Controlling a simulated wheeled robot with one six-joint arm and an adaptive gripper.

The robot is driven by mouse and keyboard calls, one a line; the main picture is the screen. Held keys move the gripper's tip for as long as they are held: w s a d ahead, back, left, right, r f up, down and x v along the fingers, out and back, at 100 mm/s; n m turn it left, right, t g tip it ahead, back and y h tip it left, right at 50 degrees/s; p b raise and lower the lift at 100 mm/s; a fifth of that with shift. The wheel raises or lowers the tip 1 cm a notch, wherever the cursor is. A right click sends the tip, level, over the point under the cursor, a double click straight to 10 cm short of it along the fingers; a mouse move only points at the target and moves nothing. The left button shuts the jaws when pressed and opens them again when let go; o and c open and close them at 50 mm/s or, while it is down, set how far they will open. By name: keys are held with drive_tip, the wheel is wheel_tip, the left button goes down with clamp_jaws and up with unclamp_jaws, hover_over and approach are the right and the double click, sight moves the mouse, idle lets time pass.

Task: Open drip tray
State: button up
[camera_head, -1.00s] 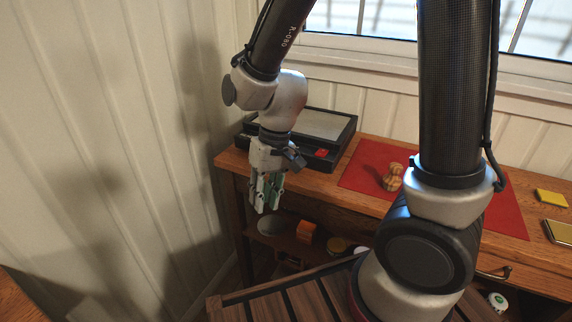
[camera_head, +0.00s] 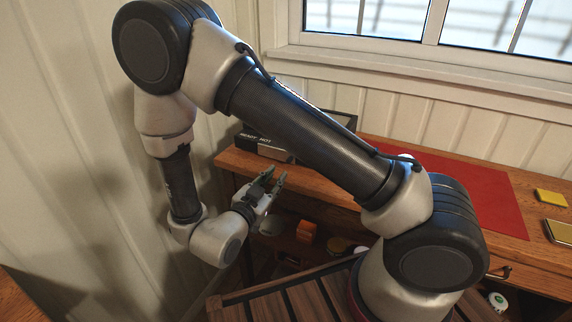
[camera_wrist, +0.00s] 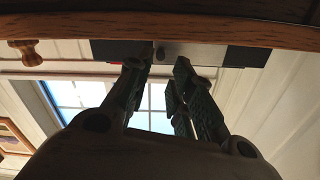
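A low black appliance (camera_head: 262,145) with white lettering on its front stands at the left end of the wooden desk, partly hidden behind my arm. No separate drip tray can be made out on it. In the wrist view, which is upside down, a dark box with a grey middle section (camera_wrist: 200,50) shows beyond the desk edge; it seems to be the same appliance. My gripper (camera_head: 276,177) is in front of the desk's left part, below and in front of the appliance, with its fingers pointing up toward it. The fingers (camera_wrist: 158,90) are apart and hold nothing.
The desk edge (camera_wrist: 230,32) lies close beyond my fingers. A red mat (camera_head: 480,195) and yellow items (camera_head: 551,197) lie to the right. A shelf below holds an orange box (camera_head: 306,231). A wooden figure (camera_wrist: 27,52) shows in the wrist view. A panelled wall (camera_head: 60,130) is at left.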

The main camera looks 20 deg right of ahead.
drive_tip(key=shift+w+d+r, duration=0.2)
drive_tip(key=shift+w+d, duration=0.05)
drive_tip(key=shift+w, duration=0.05)
drive_tip(key=x, duration=0.7)
clamp_jaws()
